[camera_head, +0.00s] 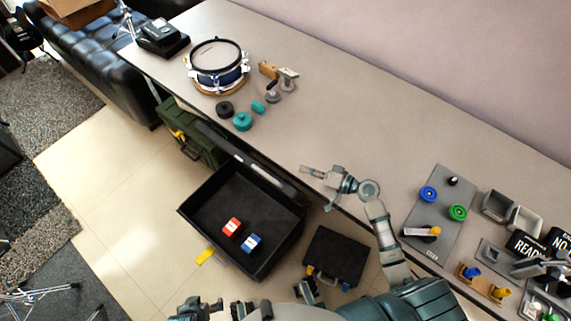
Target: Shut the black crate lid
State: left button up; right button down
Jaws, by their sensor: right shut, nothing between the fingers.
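The black crate (197,208) stands open on the floor beside the long table. A red block (232,227) and a blue block (251,243) lie inside it. A dark strip along the crate's table side looks like the raised lid (248,163), seen nearly edge-on. My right gripper (308,171) is shut and empty, over the table's near edge, right of the crate and apart from it. Part of what looks like my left gripper (190,309) shows at the bottom edge, below the crate. Its fingers are not clear.
A black case (335,257) lies right of the crate and a green case (195,140) behind it. The table holds a drum (217,66), teal and dark discs (243,121) and a grey panel (437,205). Open floor (110,200) lies left.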

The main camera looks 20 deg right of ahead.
send_over(276, 178)
jog(key=w+d, duration=0.2)
jog(key=shift+f, duration=0.7)
jog(key=shift+s+a+f, duration=0.65)
jog(key=shift+a, duration=0.05)
jog(key=shift+s+a+f, duration=0.25)
jog(key=shift+s+a, duration=0.05)
jog(key=shift+a, duration=0.1)
pick_arm(q)
jog(key=shift+w+d, duration=0.1)
jog(key=shift+w, duration=0.35)
pick_arm(e)
jog(key=shift+a, duration=0.1)
